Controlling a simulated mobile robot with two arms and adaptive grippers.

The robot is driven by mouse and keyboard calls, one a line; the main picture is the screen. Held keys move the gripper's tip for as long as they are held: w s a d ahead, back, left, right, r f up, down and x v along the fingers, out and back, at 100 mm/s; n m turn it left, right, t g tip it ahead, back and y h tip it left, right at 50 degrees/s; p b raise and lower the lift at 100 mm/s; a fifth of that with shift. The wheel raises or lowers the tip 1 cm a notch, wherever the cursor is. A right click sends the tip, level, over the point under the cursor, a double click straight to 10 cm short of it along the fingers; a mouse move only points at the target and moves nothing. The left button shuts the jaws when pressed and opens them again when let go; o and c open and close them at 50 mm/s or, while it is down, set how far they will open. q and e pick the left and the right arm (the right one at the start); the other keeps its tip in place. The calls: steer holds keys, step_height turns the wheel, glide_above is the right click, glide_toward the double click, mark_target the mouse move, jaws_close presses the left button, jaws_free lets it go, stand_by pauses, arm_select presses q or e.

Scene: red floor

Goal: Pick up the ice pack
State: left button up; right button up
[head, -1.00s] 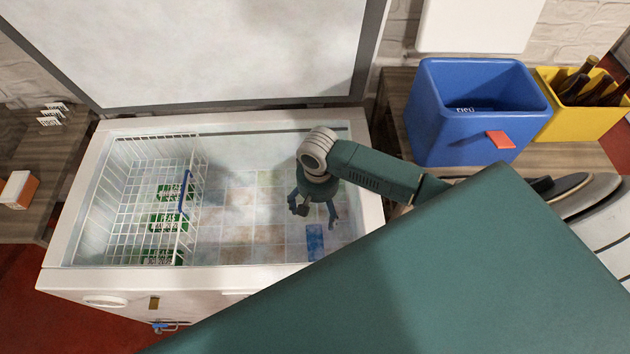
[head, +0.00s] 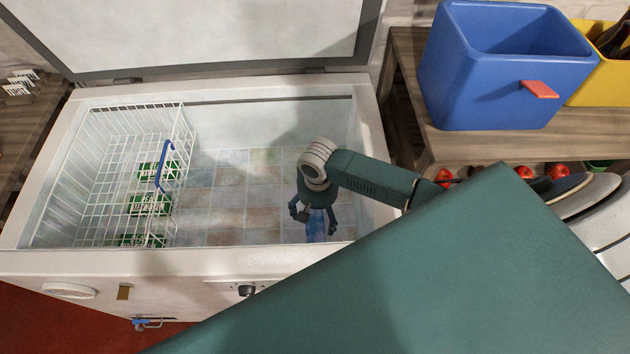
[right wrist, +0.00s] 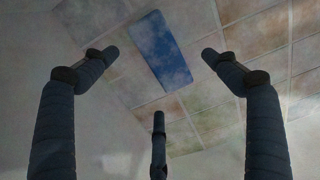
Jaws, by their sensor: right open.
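The ice pack (head: 316,226) is a flat blue rectangle on the tiled floor of the open chest freezer (head: 384,212), near its right end. My right gripper (head: 316,236) is inside the freezer above the ice pack and partly covers it in the head view. In the right wrist view the ice pack (right wrist: 160,50) lies beyond the spread fingers, between the two side ones. The right gripper (right wrist: 158,85) is open and empty, with a gap to the pack. My left gripper is not in view.
A white wire basket (head: 100,180) with several green packets (head: 150,204) fills the freezer's left end. The raised lid (head: 200,30) stands behind. A blue bin (head: 490,90) and a yellow bin (head: 603,82) stand on a wooden shelf to the right. The freezer's middle floor is clear.

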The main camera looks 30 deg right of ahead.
mark_target(319, 224)
steer(key=f, duration=0.7)
steer(key=shift+s+d+b, duration=0.2)
steer(key=shift+b, duration=0.15)
steer(key=c, duration=1.4)
steer(key=shift+c, duration=0.2)
